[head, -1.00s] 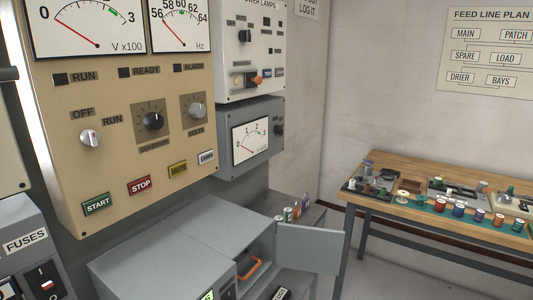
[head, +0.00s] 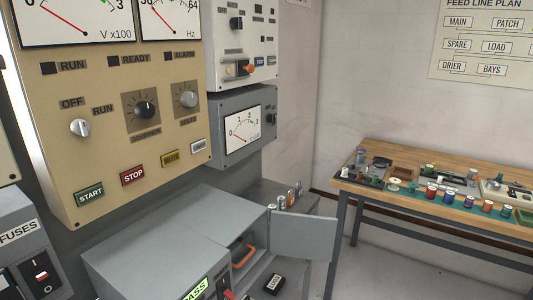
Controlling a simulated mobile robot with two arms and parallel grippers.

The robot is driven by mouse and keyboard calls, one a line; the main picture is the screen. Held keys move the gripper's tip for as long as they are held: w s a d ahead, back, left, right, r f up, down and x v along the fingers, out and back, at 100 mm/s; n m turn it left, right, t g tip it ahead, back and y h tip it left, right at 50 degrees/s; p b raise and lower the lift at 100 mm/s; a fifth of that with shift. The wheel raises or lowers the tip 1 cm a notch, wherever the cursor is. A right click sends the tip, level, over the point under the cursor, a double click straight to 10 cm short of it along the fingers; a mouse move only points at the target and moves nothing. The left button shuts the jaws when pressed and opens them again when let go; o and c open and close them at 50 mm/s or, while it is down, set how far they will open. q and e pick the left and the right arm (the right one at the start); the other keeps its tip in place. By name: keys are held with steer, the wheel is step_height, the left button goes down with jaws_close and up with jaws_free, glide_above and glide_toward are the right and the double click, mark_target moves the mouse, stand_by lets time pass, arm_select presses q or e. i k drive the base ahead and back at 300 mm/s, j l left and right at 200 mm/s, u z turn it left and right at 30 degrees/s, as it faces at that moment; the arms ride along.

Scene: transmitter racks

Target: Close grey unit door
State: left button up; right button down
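The grey unit (head: 165,245) stands low in the middle of the head view, below the beige panel. Its door (head: 303,237) is hinged at the right side of the opening and stands open, swung out to the right. Inside the opening an orange handle-like part (head: 243,257) shows. Neither of my grippers is in the view.
A small black labelled block (head: 274,283) lies in front of the opening. Several small cans (head: 281,202) stand on a grey surface behind the door. A wooden workbench (head: 415,162) with spools and trays is at the right. Floor shows between unit and bench.

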mark_target(309, 237)
steer(key=l+u, duration=0.1)
steer(key=u, duration=1.1)
steer(key=l+u, duration=0.75)
steer(key=l, duration=0.3)
steer(key=k+l+u, duration=0.15)
steer(key=l+u, duration=0.25)
steer(key=k+l+u, duration=0.2)
steer(key=l+u, duration=0.15)
steer(key=l, duration=0.2)
steer(key=k+l, duration=0.2)
steer(key=l, duration=0.15)
steer(key=k+l, duration=0.15)
steer(key=l, duration=0.25)
steer(key=k+l+u, duration=0.1)
steer(key=l, duration=0.25)
steer(key=k+l, duration=0.5)
steer(key=l, duration=0.25)
steer(key=i+u, duration=0.05)
